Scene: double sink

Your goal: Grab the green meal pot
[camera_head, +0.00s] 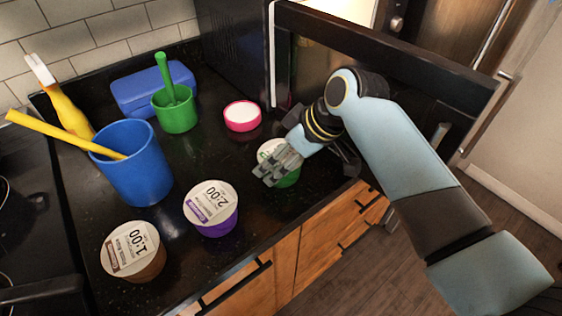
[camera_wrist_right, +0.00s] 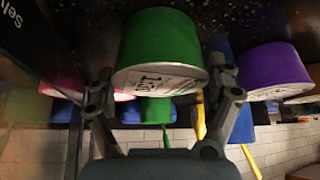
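The green meal pot (camera_head: 290,181) stands on the dark counter near its front right edge, with a pale lid partly hidden by my right gripper (camera_head: 277,167). In the right wrist view the green meal pot (camera_wrist_right: 160,38) lies between the two fingers of my right gripper (camera_wrist_right: 162,75). The fingers are spread wide, one on each side of the pot at its lid end. Small gaps or light contact at the fingertips cannot be told apart. My left gripper is not in view.
A purple pot (camera_head: 213,213) and a brown pot (camera_head: 134,257) stand to the left along the front. A pink-rimmed pot (camera_head: 242,116), green cup (camera_head: 175,115), blue box (camera_head: 137,92) and blue cup (camera_head: 133,170) stand behind. An open microwave (camera_head: 400,62) is at the back right.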

